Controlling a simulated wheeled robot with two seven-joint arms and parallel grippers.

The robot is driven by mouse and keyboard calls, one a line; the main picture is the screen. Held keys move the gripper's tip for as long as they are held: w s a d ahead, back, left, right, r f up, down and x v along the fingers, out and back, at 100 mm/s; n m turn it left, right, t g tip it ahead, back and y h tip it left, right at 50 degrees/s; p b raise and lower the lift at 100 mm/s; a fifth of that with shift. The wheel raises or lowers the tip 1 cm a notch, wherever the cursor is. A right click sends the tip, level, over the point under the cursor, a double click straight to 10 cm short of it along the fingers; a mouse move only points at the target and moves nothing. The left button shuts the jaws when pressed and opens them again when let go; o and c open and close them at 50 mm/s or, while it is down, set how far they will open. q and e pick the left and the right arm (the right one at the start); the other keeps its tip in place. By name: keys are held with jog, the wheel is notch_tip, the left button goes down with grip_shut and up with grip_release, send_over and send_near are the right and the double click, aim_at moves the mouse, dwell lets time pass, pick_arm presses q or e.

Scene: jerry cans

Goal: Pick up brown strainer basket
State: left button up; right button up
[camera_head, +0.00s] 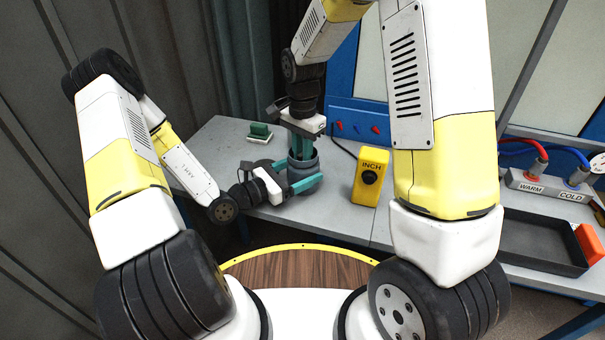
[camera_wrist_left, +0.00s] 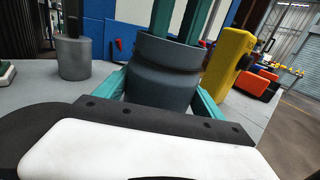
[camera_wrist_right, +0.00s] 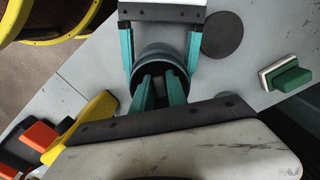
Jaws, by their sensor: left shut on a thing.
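A dark grey round housing (camera_head: 309,170) stands upright on the bench; it fills the middle of the left wrist view (camera_wrist_left: 163,75). My left gripper (camera_head: 300,182) comes in from the side and is shut on this housing, one teal finger on each side. My right gripper (camera_head: 302,148) points down from above, and its teal fingers reach into the open top of the housing, as the right wrist view (camera_wrist_right: 160,85) also shows. No brown strainer basket can be made out. The housing's inside is dark and mostly hidden by the fingers, so whether they grip anything is unclear.
A yellow INCH box (camera_head: 370,177) stands close right of the housing. A green-and-white block (camera_head: 260,131) lies at the back left. A dark disc (camera_wrist_right: 222,35) lies on the bench. A black tray (camera_head: 540,240) and a WARM/COLD hose block (camera_head: 545,188) are at the right.

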pick_arm(q)
jog(key=shift+f, duration=0.15)
pick_arm(e)
grip_shut()
dwell(1.0)
pick_arm(q)
jog(key=shift+s, duration=0.1)
pick_arm(e)
notch_tip(320, 180, up, 18)
jog(key=w+a+r, duration=0.3)
jog(key=w+r, duration=0.1)
jog(key=w, duration=0.3)
jog(key=shift+w, duration=0.2)
dwell(0.7)
pick_arm(q)
jog(key=o, duration=1.5)
